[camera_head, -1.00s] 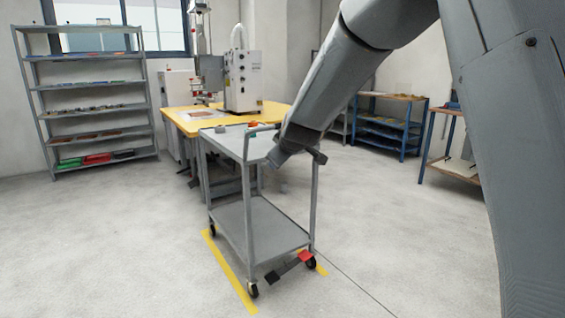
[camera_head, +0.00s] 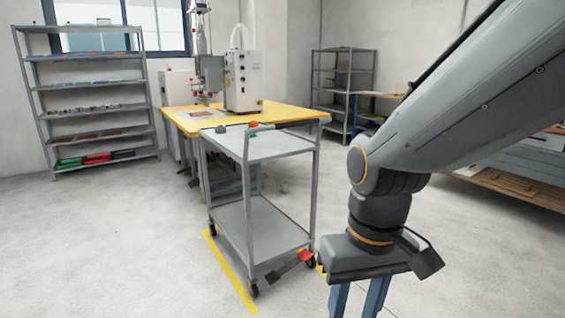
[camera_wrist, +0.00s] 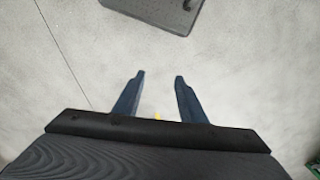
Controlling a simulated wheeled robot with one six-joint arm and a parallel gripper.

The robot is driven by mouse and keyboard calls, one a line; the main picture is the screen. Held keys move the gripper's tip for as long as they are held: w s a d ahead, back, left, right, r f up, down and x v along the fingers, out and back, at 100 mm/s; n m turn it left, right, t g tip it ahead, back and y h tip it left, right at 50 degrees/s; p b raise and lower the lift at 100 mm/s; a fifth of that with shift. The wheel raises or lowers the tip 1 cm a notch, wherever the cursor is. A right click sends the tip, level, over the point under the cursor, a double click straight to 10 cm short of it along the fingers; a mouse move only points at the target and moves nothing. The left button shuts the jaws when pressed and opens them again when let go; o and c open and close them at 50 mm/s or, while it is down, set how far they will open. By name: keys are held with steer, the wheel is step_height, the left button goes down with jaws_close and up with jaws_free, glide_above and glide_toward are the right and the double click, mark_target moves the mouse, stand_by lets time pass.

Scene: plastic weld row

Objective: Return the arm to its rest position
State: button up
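My arm (camera_head: 450,100) reaches in from the upper right of the head view, bends at an orange-ringed joint and points its wrist down. My gripper (camera_head: 357,300) hangs at the bottom edge, its two blue fingers apart and their tips cut off by the frame. In the wrist view my gripper (camera_wrist: 160,76) is open, with only bare floor between the fingers. It holds nothing.
A grey two-shelf cart (camera_head: 280,146) stands left of my gripper, with small items on top. Behind it is a yellow-topped table (camera_head: 285,111) with a welding machine (camera_head: 243,80). Shelving stands at the back left (camera_head: 40,110) and back right (camera_head: 345,60).

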steer(key=d+r+m+p, duration=0.2)
steer(key=d+r+p, duration=0.6)
steer(key=p, duration=0.7)
steer(key=shift+w+r+h, duration=0.15)
steer(key=shift+h, duration=0.15)
steer(key=shift+d, duration=0.1)
stand_by(1.0)
